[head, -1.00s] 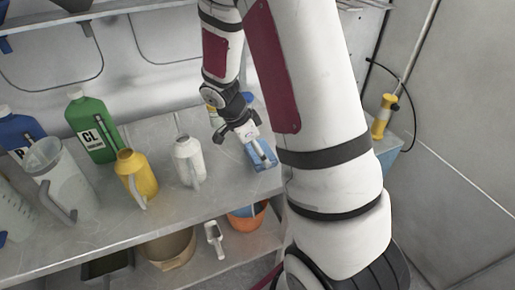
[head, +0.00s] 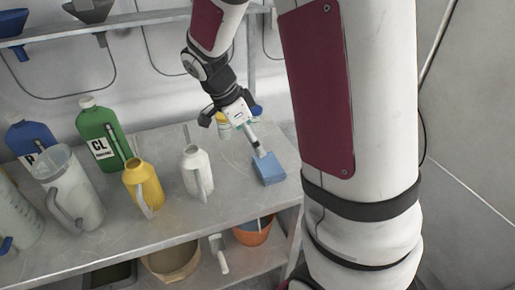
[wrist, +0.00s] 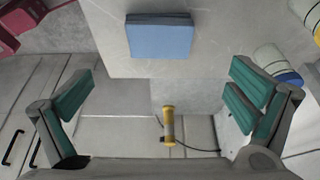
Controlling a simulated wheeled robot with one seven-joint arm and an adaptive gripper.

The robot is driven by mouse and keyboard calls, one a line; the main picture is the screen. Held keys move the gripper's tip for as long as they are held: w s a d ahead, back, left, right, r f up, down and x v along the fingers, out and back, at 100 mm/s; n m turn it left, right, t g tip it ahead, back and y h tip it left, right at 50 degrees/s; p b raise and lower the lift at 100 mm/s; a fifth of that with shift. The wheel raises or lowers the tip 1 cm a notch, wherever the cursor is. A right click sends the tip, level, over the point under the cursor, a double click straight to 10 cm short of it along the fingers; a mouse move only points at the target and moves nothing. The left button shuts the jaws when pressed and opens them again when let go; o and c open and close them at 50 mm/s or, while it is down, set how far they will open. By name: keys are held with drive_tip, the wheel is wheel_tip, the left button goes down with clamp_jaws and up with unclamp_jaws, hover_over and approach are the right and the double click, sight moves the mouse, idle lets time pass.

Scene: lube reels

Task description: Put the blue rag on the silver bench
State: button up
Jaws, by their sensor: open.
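The blue rag (head: 268,170) looks like a flat folded block. It lies on the grey metal worktop (head: 228,178), near its right end and to the right of the white jug. I cannot tell whether this worktop is the silver bench. My gripper (head: 256,143) is just behind the rag in the head view, with a finger overlapping its back edge. In the wrist view the rag (wrist: 160,40) lies near the worktop's edge, beyond my wide-open fingers (wrist: 160,95). Nothing is between them. Contact with the rag cannot be made out.
A white jug (head: 196,172), a yellow jug (head: 143,186), a clear jug (head: 72,190) and a green bottle (head: 101,137) stand left of the rag. An orange bucket (head: 254,232) sits below. A yellow-handled tool (wrist: 168,125) with a cord shows past the edge.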

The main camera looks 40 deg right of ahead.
drive_tip(key=s+a+r+n+t+y, duration=0.2)
drive_tip(key=s+a+r+n+t, duration=0.1)
drive_tip(key=s+a+r+n, duration=0.3)
drive_tip(key=s+a+r+n+t+y, duration=0.2)
drive_tip(key=s+a+r+n, duration=0.5)
drive_tip(key=s+n, duration=0.4)
drive_tip(key=shift+s+r+n+t, duration=0.25)
drive_tip(key=shift+n+t, duration=0.25)
drive_tip(key=shift+n, duration=1.6)
drive_tip(key=shift+a, duration=0.1)
